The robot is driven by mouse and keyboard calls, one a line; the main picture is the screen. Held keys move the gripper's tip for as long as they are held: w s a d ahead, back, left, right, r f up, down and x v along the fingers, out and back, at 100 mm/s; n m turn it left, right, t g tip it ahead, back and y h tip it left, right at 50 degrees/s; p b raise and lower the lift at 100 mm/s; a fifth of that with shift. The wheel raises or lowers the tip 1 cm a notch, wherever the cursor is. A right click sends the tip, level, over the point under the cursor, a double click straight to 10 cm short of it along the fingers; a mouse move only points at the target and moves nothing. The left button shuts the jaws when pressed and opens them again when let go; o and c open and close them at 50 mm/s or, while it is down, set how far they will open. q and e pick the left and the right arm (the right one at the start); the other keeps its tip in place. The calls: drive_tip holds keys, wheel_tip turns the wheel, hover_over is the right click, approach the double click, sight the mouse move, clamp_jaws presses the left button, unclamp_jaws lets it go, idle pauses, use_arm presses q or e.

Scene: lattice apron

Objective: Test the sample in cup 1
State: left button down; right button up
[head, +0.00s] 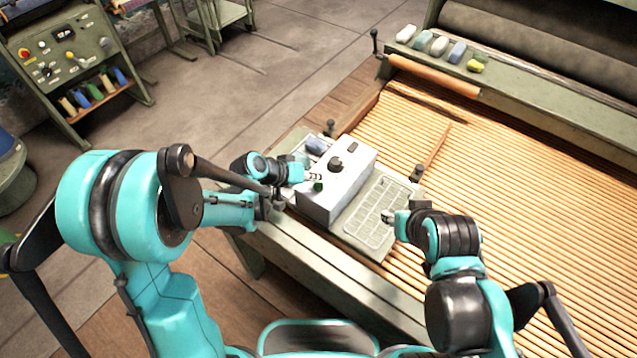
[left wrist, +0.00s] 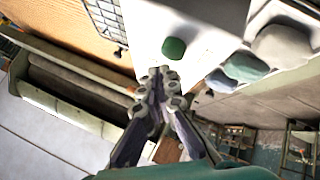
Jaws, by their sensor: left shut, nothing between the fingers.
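A pale grey box (head: 340,185) with dark knobs on top and a green button (head: 318,187) stands on the bench. My left gripper (head: 316,177) is over the box, shut and empty, with its tips close to the green button. In the left wrist view the green button (left wrist: 174,48) lies just past the closed fingertips (left wrist: 160,78); I cannot tell whether they touch it. My right gripper (head: 390,216) is at the edge of a pale gridded tray (head: 372,212); its fingers are too small to read. I cannot make out a cup marked 1.
A blue item (head: 315,146) lies behind the box's left end. A wooden roller (head: 435,75) and ribbed slats (head: 520,180) cover the right. A control cabinet (head: 75,55) stands at far left; floor between is free.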

sight(316, 186)
use_arm(q)
wheel_tip(316, 186, up, 5)
drive_tip(key=p, duration=0.4)
idle(0.4)
idle(0.5)
drive_tip(key=s+a+r+n+t+y, duration=0.1)
drive_tip(key=s+a+r+y, duration=0.2)
drive_tip(key=s+a+r, duration=0.2)
drive_tip(key=s+a+r+y, duration=0.4)
drive_tip(key=s+a+r, duration=0.1)
drive_tip(key=s+a, duration=0.7)
drive_tip(key=shift+s+n+t, duration=0.4)
drive_tip(key=shift+s, duration=0.4)
